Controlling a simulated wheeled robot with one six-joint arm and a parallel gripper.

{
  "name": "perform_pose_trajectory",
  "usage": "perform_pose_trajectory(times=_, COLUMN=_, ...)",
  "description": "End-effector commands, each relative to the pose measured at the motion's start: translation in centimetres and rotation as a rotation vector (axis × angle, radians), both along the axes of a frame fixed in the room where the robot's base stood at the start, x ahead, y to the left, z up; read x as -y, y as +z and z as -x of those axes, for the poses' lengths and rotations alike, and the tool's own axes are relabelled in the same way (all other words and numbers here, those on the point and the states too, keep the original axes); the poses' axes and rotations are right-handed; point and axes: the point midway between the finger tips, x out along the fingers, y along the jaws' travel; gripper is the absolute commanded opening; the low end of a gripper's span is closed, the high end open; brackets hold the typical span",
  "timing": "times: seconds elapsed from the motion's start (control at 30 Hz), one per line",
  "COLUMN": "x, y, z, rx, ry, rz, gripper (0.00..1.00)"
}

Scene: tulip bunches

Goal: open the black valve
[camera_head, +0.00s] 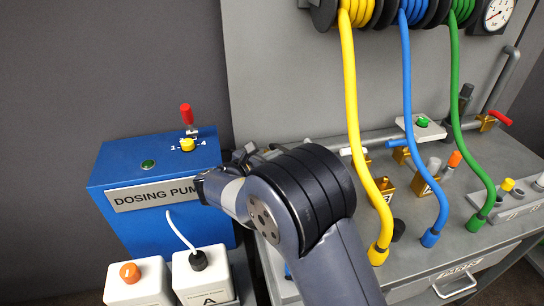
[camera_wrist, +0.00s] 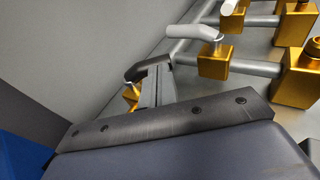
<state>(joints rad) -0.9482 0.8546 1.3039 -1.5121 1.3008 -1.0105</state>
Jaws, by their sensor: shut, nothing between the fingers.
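The black valve shows in the wrist view as a black lever handle (camera_wrist: 148,64) on a gold body (camera_wrist: 131,95). My gripper (camera_wrist: 156,84) is shut and empty, with its fingers right at the handle. I cannot tell whether they touch it. The wide dark bar with screws below is part of my gripper. In the head view my arm reaches to the right side of the blue dosing pump. My wrist hides most of the black valve there, and the fingertips are hard to make out.
A white-handled valve (camera_wrist: 195,33) sits beside the black one on the pipe. The blue dosing pump (camera_head: 125,225) is close on the left. Yellow (camera_head: 351,90), blue (camera_head: 407,100) and green (camera_head: 455,100) hoses hang right of my arm. The grey wall is behind.

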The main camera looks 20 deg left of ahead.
Motion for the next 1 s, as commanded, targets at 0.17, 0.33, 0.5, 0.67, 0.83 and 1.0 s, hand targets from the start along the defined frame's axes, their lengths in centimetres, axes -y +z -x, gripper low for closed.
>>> perform_pose_trajectory(times=0.17, x=0.1, y=-0.1, z=0.0, rx=-0.001, ry=0.011, rz=-0.001, gripper=0.0)
perform_pose_trajectory(times=0.33, x=0.3, y=-0.1, z=-0.1, rx=0.0, ry=0.05, rz=-0.001, gripper=0.0)
perform_pose_trajectory(times=0.5, x=0.5, y=-0.1, z=-0.2, rx=0.0, ry=0.071, rz=0.0, gripper=0.0)
perform_pose_trajectory(times=0.67, x=0.8, y=-0.2, z=-0.3, rx=0.0, ry=0.117, rz=0.0, gripper=0.0)
perform_pose_trajectory(times=0.83, x=1.4, y=-0.3, z=-0.6, rx=0.0, ry=0.209, rz=-0.001, gripper=0.0)
perform_pose_trajectory(times=1.0, x=2.2, y=-0.6, z=-1.2, rx=0.002, ry=0.358, rz=-0.001, gripper=0.0)
